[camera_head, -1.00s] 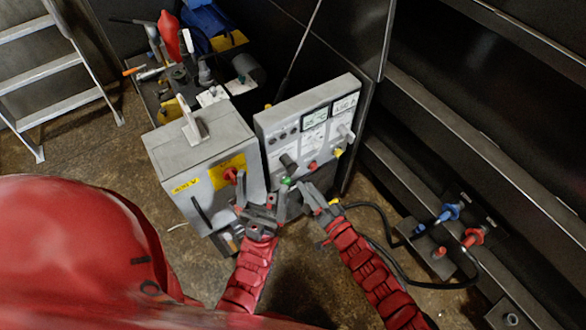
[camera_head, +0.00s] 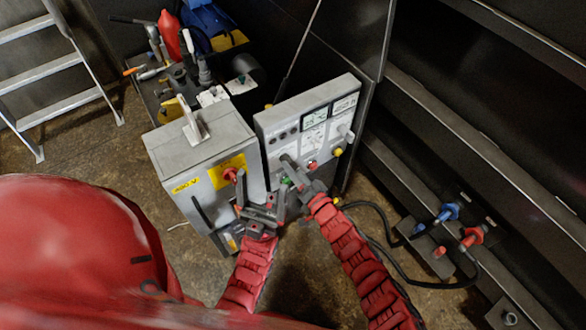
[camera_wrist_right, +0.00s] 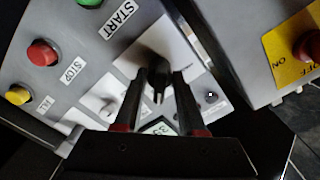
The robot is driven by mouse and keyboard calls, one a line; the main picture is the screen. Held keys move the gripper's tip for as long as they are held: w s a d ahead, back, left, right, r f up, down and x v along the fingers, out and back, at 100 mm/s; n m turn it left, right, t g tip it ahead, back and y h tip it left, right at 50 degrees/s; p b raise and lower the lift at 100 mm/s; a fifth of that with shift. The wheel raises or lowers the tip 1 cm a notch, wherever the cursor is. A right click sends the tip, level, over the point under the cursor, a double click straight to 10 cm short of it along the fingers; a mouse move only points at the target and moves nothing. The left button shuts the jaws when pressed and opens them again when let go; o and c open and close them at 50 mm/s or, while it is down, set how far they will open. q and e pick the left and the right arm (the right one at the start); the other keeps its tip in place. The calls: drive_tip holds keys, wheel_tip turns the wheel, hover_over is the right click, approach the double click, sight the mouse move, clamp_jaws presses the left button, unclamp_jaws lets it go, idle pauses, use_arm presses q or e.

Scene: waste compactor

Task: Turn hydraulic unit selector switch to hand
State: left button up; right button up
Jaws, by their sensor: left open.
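The black selector switch (camera_wrist_right: 157,66) sits on a white plate on the grey control panel (camera_head: 268,128). Its narrow handle points toward my right gripper in the right wrist view. My right gripper (camera_wrist_right: 160,76) has its fingers apart at either side of the switch; contact is unclear. In the head view my right gripper (camera_head: 292,172) is at the panel's lower left and partly covers the switch. The switch's position label is not readable.
A green START button (camera_wrist_right: 89,2), red STOP button (camera_wrist_right: 42,53) and yellow button (camera_wrist_right: 18,95) are on the panel near the switch. A red knob (camera_wrist_right: 308,46) on yellow is on the cabinet. Cables and blue and red valves (camera_head: 449,212) lie right.

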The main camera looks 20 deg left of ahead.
clamp_jaws()
